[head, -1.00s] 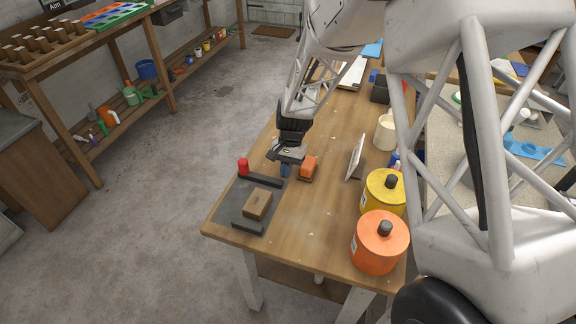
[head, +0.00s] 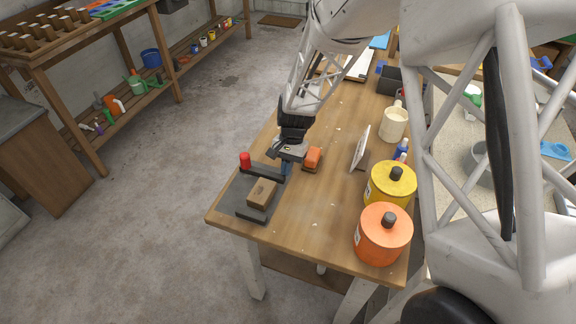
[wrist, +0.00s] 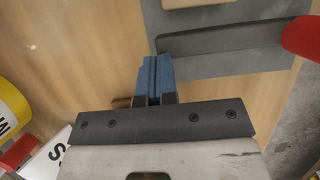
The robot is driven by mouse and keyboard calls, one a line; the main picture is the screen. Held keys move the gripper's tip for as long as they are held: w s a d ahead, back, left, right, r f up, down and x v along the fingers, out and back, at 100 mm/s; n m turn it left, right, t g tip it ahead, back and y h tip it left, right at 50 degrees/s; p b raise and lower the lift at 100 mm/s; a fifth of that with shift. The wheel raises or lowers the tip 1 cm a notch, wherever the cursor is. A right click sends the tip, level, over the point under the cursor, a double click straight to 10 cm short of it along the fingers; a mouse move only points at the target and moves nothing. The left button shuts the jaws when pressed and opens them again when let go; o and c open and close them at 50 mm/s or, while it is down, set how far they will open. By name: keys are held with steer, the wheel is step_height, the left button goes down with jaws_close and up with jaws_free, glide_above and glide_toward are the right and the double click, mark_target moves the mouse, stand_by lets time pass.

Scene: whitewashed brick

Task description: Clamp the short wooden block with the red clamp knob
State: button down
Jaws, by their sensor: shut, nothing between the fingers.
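The short wooden block (head: 262,192) lies on the dark clamp base (head: 240,206) at the near left corner of the table. The red clamp knob (head: 245,160) stands at the left end of the dark clamp bar (head: 263,172); in the wrist view the knob (wrist: 302,37) is at the right edge. My gripper (head: 286,168) is beside the right end of the bar, apart from the knob. In the wrist view its blue fingers (wrist: 155,75) are together and empty. The block shows only as a sliver (wrist: 195,3) at the top of the wrist view.
An orange item (head: 313,158) sits just right of my gripper.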

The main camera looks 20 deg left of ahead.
mark_target(244, 154)
steer(key=shift+w+f, duration=0.1)
steer(key=shift+w, duration=0.55)
steer(key=w, duration=0.3)
steer(key=shift+w+r, duration=0.1)
steer(key=shift+r, duration=0.3)
steer(key=v, duration=0.9)
steer(key=shift+r, duration=0.2)
steer(key=c, duration=1.8)
jaws_free()
